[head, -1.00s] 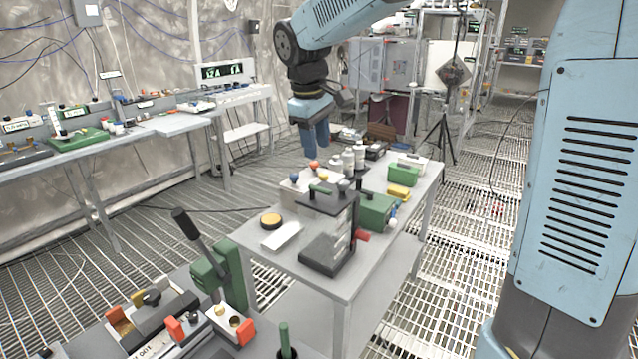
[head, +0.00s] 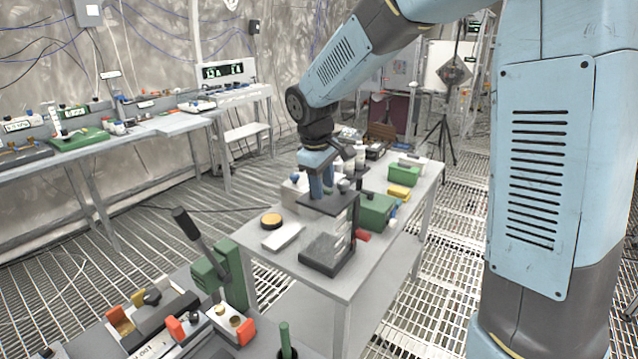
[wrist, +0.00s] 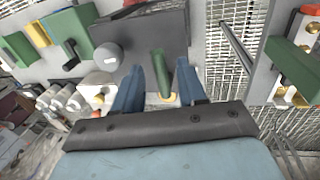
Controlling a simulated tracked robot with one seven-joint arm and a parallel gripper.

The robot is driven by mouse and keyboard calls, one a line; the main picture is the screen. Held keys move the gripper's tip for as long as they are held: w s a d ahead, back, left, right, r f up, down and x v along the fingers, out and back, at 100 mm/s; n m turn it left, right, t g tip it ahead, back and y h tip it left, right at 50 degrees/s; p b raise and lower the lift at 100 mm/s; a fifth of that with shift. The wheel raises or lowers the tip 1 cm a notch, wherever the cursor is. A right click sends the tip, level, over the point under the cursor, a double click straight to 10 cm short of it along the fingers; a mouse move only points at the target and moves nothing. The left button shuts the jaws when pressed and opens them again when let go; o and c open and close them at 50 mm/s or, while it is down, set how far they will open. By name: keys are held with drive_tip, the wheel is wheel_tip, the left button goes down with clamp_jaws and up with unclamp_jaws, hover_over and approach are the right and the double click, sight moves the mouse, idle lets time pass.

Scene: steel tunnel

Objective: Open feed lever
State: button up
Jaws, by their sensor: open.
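My gripper (head: 321,192) is open just over the dark top plate of the grey bench device (head: 328,252), pointing down. In the wrist view my gripper (wrist: 169,62) has its two blue fingers on either side of a short green handle (wrist: 161,68), which looks like the feed lever. The handle sits at the edge of the dark top plate (wrist: 150,35). Gaps show beside it, and I cannot tell whether a finger touches it. In the head view the handle is hidden behind the fingers. A round grey knob (wrist: 107,56) is left of the fingers.
A green press (head: 222,272) with a black-gripped lever (head: 187,224) stands at front left. A green box (head: 374,212) and yellow block (head: 399,192) are right of the device; white bottles (wrist: 66,97) are close by. A white block (head: 283,237) lies at the left.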

drive_tip(key=shift+c, duration=0.5)
clamp_jaws()
